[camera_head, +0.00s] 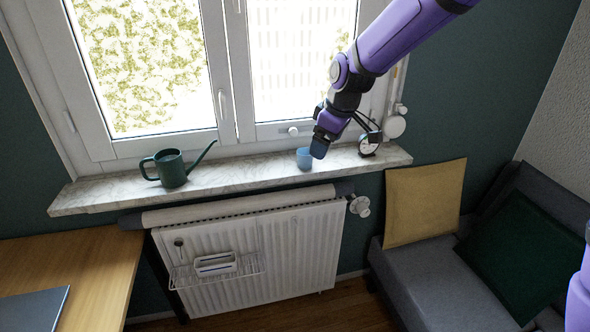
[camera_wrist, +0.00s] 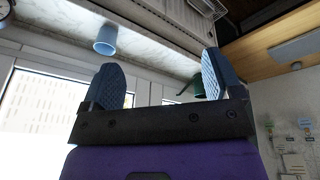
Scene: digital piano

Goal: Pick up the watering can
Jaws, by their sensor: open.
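The dark green watering can (camera_head: 171,168) stands upright on the left part of the marble windowsill (camera_head: 240,172), handle to the left and long spout to the right. In the wrist view part of the watering can (camera_wrist: 199,87) shows beyond the right finger, which hides some of it. My gripper (camera_head: 320,148) is over the right part of the sill, near the blue cup and well to the right of the can. In the wrist view my gripper (camera_wrist: 160,80) has its two blue fingers wide apart with nothing between them.
A light blue cup (camera_head: 304,158) and a small clock (camera_head: 368,145) stand on the right part of the sill. The sill between can and cup is clear. The window (camera_head: 150,60) rises behind; a radiator (camera_head: 250,255) is below. A wooden desk (camera_head: 95,265) is at lower left.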

